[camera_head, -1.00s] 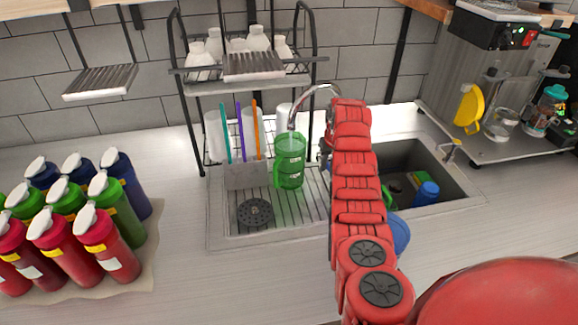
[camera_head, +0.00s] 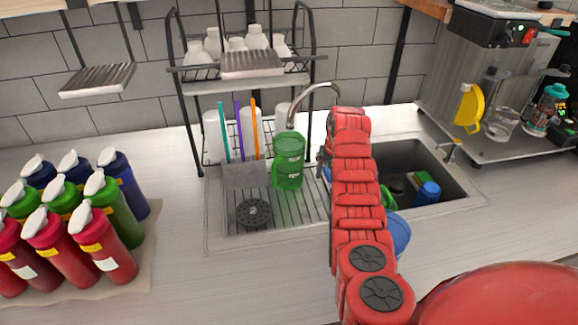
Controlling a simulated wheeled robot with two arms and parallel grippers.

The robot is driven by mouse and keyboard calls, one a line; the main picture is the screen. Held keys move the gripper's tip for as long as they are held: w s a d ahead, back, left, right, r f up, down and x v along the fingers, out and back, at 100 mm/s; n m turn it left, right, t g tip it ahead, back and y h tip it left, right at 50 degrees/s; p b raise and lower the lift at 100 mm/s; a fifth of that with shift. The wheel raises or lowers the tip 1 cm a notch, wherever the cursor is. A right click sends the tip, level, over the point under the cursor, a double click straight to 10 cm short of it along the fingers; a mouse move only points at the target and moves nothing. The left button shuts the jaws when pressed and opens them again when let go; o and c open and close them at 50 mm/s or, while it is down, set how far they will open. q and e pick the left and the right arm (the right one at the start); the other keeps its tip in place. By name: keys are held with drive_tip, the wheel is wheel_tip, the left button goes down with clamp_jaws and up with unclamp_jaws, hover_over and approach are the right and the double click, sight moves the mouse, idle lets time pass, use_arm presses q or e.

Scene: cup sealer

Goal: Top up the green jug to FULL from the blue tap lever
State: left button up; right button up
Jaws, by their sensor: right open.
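The green jug (camera_head: 289,168) stands upright on the wire draining rack, with small pale markings on its side. The curved metal tap spout (camera_head: 318,88) ends just above the jug's mouth. I cannot make out the water level in the jug. My right arm reaches up the middle, and its gripper (camera_head: 325,160) is open, just right of the jug and largely hidden by the arm. The blue tap lever is not clearly visible; the arm covers the area around the tap's base. My left gripper is out of view.
A sink basin (camera_head: 455,178) with a blue cup (camera_head: 427,193) lies to the right. Red, green and blue bottles (camera_head: 105,250) crowd the left counter. A shelf rack (camera_head: 205,88) stands behind the draining rack (camera_head: 290,210). The front left-centre counter is clear.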

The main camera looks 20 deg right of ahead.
wheel_tip(320, 180, up, 8)
drive_tip(key=shift+w, duration=0.1)
idle(0.4)
